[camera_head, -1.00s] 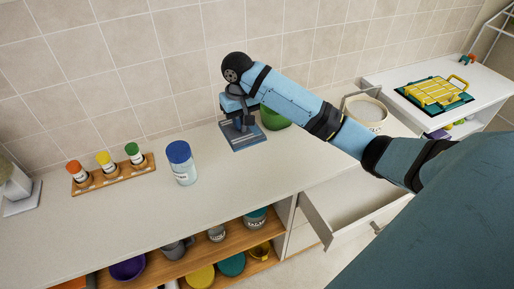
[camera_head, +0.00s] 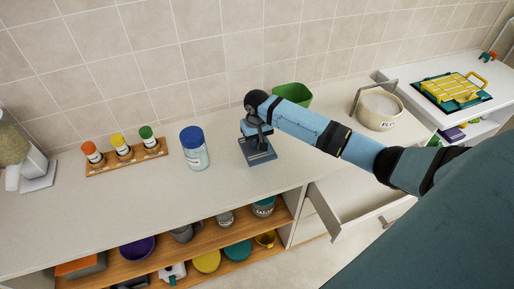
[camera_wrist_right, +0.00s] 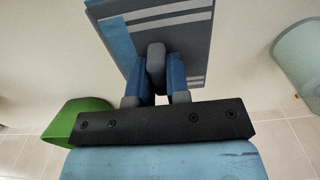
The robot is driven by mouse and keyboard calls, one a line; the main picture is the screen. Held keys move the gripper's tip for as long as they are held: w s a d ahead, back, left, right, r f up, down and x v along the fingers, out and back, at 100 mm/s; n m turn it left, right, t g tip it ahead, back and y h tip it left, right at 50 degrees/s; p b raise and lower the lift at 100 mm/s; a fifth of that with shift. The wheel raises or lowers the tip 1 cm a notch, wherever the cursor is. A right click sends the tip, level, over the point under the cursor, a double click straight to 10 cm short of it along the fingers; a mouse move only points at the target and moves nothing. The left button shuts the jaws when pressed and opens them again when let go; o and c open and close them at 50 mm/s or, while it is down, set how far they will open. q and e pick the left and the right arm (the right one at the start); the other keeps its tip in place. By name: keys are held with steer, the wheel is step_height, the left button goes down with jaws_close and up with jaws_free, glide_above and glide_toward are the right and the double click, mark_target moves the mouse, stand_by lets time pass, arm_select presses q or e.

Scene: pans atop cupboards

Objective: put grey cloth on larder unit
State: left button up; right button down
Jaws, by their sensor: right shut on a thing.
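The grey cloth (camera_head: 258,152) is a flat blue-grey square with pale stripes. My right gripper (camera_head: 253,132) is shut on it, above or at the pale worktop; I cannot tell whether the cloth touches it. In the right wrist view the cloth (camera_wrist_right: 180,25) is pinched between the fingers (camera_wrist_right: 155,75). My left gripper is not in view. I cannot tell for sure which unit is the larder unit.
A blue-lidded jar (camera_head: 194,150) stands left of the cloth, and a green bowl (camera_head: 297,94) behind it. A spice rack (camera_head: 127,158) is further left. A flour tub (camera_head: 379,110) stands right, above an open drawer (camera_head: 350,205). The front worktop (camera_head: 110,215) is clear.

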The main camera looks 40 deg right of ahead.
steer(key=shift+f, duration=2.05)
steer(key=shift+f, duration=0.15)
steer(key=c, duration=1.1)
jaws_free()
